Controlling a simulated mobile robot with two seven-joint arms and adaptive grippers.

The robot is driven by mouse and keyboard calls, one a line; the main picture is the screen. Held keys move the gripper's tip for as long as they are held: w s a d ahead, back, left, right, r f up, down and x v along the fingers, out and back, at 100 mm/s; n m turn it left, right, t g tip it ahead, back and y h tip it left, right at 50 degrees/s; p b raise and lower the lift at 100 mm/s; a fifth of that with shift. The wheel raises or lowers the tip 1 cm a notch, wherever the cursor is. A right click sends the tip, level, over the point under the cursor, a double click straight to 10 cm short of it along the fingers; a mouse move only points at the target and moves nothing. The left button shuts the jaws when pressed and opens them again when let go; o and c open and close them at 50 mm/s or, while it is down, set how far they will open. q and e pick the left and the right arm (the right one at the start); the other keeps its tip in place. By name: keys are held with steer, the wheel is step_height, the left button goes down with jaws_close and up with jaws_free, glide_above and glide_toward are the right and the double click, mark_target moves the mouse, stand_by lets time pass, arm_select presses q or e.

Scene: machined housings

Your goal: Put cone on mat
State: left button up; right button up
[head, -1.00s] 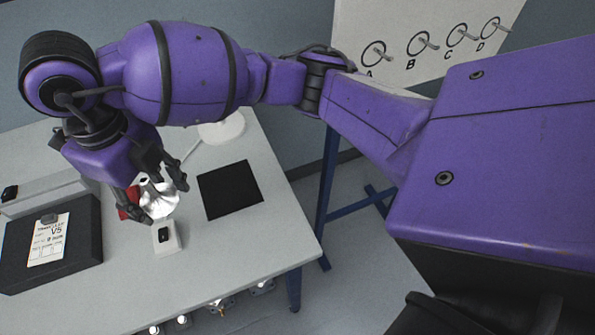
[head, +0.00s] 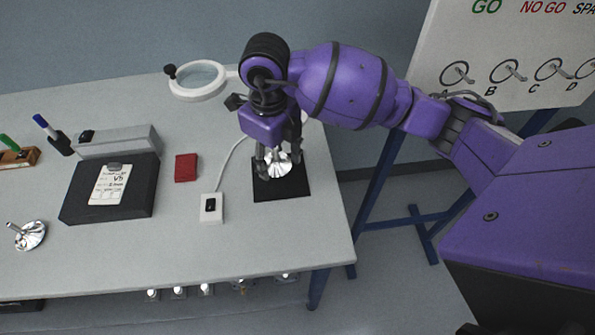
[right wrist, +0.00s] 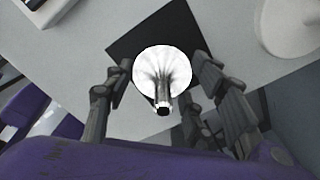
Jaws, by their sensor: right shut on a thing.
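The cone (head: 281,168) is a shiny silver metal piece with a flared, round end. My right gripper (head: 276,162) is shut on it, over the black square mat (head: 284,191) near the table's right end. In the right wrist view the cone (right wrist: 162,68) shows its round flare and a narrow stem between the fingers, with the mat (right wrist: 125,46) behind it. I cannot tell whether the cone touches the mat. The fingers hide part of the cone. My left gripper is not in view.
A white switch box (head: 211,208) with a cable lies left of the mat. A red block (head: 186,168), a black case (head: 82,193) and another silver stemmed piece (head: 30,236) are farther left. A ring magnifier (head: 197,82) stands behind. The table front is mostly clear.

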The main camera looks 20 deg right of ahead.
mark_target(278, 163)
steer(key=shift+w+d+f, duration=0.1)
steer(key=shift+d+f, duration=0.05)
steer(key=shift+f, duration=0.75)
steer(key=shift+w+d+f, duration=0.1)
steer(key=shift+d+f, duration=0.05)
steer(key=shift+f, duration=0.75)
steer(key=shift+s+f, duration=0.1)
steer(key=shift+f, duration=0.15)
steer(key=o, duration=1.2)
steer(key=shift+r, duration=0.2)
step_height(278, 163, up, 12)
steer(key=shift+r, duration=0.1)
